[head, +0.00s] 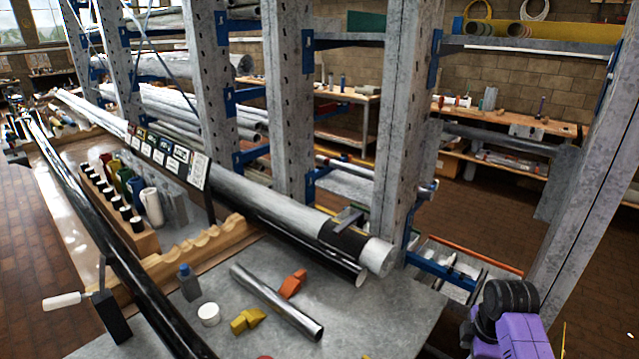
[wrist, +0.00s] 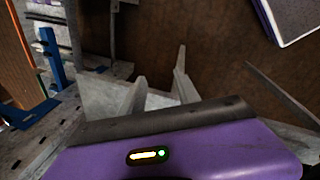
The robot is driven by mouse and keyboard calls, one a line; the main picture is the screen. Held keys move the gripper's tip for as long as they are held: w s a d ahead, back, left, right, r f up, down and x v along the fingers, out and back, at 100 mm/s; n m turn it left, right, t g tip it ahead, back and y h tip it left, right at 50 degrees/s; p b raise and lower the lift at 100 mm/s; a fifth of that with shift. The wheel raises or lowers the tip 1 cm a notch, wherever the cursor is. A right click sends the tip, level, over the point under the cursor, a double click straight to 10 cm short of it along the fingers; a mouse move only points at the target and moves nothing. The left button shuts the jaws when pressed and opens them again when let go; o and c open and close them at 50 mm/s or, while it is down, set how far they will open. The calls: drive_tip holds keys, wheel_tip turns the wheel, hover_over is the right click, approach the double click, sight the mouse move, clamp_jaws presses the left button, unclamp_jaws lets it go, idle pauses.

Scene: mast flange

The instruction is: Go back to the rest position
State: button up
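In the wrist view, my gripper (wrist: 160,75) shows two grey fingers beyond the purple housing with its small lit indicator. The fingertips stand apart with a gap between them, and I see nothing held. Brown floor (wrist: 225,85) lies beyond them. In the head view, a purple and black part of my arm is at the bottom right corner, beside the rack; the fingers are not visible there.
A grey upright (head: 400,130) with blue brackets stands close left of my arm. The grey bench (head: 385,310) holds a steel tube (head: 277,302), orange and yellow blocks and a long black pipe (head: 130,265). Another upright (head: 590,160) stands at right. Brown floor (head: 485,215) shows between.

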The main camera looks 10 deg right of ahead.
drive_tip(key=w+d+r+m+t+h, duration=0.1)
drive_tip(key=w+r+m+t, duration=0.2)
drive_tip(key=w, duration=0.2)
drive_tip(key=a+m+t+h+b, duration=0.1)
drive_tip(key=a+m+t, duration=0.4)
drive_tip(key=a, duration=0.1)
drive_tip(key=s+a+r+m+t+b, duration=0.1)
drive_tip(key=s+a+r+m+t, duration=0.15)
drive_tip(key=s+a, duration=0.35)
drive_tip(key=s+a+r+m+t+y+b, duration=0.1)
drive_tip(key=s+a, duration=0.5)
drive_tip(key=s, duration=1.1)
drive_tip(key=s+a+r+m+t+y+b, duration=0.1)
drive_tip(key=s+a+b, duration=0.3)
drive_tip(key=s, duration=1.4)
drive_tip(key=a+r, duration=0.1)
drive_tip(key=a, duration=0.2)
drive_tip(key=shift+r+y, duration=0.15)
drive_tip(key=shift+y, duration=0.25)
